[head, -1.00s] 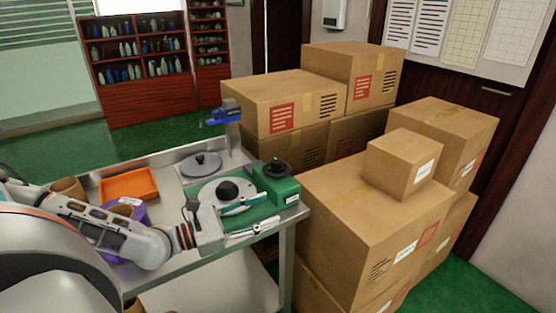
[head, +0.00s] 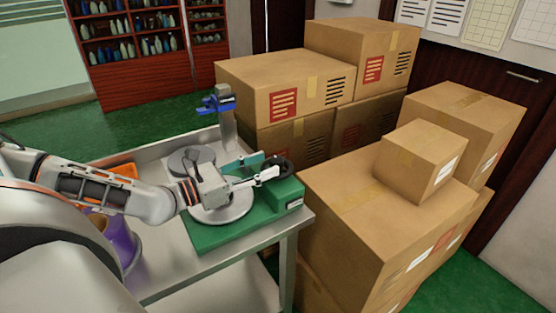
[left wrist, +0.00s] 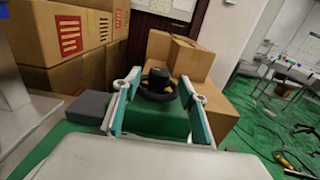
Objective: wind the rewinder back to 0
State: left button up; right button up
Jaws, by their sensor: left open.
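The rewinder has a green base (head: 225,235), a pale round plate (head: 222,212) and a green housing (head: 285,190). A dark handwheel (head: 277,165) sits on the housing. My left gripper (head: 264,167) is open over the base, with its fingertips at the handwheel. In the left wrist view the handwheel (left wrist: 158,92) with its black hub shows between the teal-padded fingers of my gripper (left wrist: 160,80). I cannot tell whether either finger touches it. No scale or number can be read. My right gripper is not in view.
Behind the plate a grey disc (head: 190,160) lies on the metal bench (head: 180,262), near a post with a blue clamp (head: 218,104). An orange tray (head: 125,171) and a purple roll (head: 124,243) are at the left. Stacked cardboard boxes (head: 370,230) crowd the right side.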

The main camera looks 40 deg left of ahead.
aim_at(271, 162)
pick_arm(q)
jog(key=shift+b+x, duration=0.3)
jog(key=shift+x, duration=2.2)
jog(key=shift+f, duration=0.1)
jog(key=c, duration=1.1)
